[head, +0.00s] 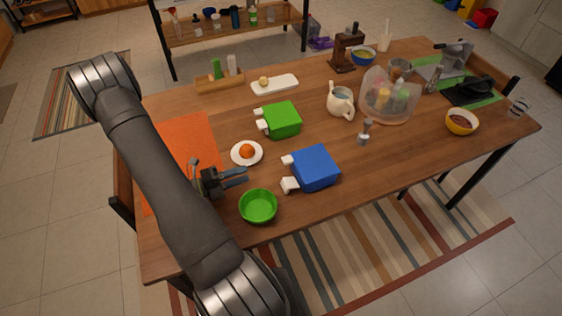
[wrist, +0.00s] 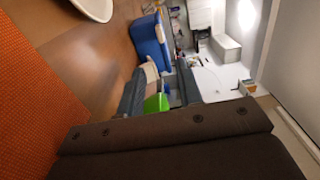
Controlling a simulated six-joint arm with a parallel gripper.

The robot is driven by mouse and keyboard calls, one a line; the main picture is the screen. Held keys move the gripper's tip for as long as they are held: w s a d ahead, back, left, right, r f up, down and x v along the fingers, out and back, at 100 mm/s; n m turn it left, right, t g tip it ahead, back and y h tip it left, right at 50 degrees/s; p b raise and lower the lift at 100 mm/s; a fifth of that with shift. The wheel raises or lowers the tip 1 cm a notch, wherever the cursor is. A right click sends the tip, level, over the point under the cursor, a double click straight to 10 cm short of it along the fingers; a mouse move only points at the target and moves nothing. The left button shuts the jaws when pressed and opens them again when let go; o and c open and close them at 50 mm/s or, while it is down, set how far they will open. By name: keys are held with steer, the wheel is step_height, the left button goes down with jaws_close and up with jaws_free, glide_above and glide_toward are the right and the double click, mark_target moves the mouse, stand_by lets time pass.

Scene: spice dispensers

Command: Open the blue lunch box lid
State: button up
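The blue lunch box (head: 314,167) sits on the wooden table with its lid closed. Two white latches, (head: 287,160) and (head: 290,184), stick out from its left side. My gripper (head: 243,176) is to the left of the box, above the table and apart from the latches, and it holds nothing. In the wrist view its two fingers (wrist: 160,88) are spread apart. The blue box also shows in the wrist view (wrist: 147,43), beyond the fingers, with a white latch (wrist: 150,70) near the left finger.
A green bowl (head: 258,206) stands near the front edge, below my gripper; it partly shows in the wrist view (wrist: 156,103). A white plate (head: 237,154) with an orange fruit (head: 247,151) lies behind my gripper. A green lunch box (head: 283,119) is behind the blue one.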

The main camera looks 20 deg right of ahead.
steer(key=d, duration=1.3)
steer(key=shift+d, duration=0.35)
jaws_close()
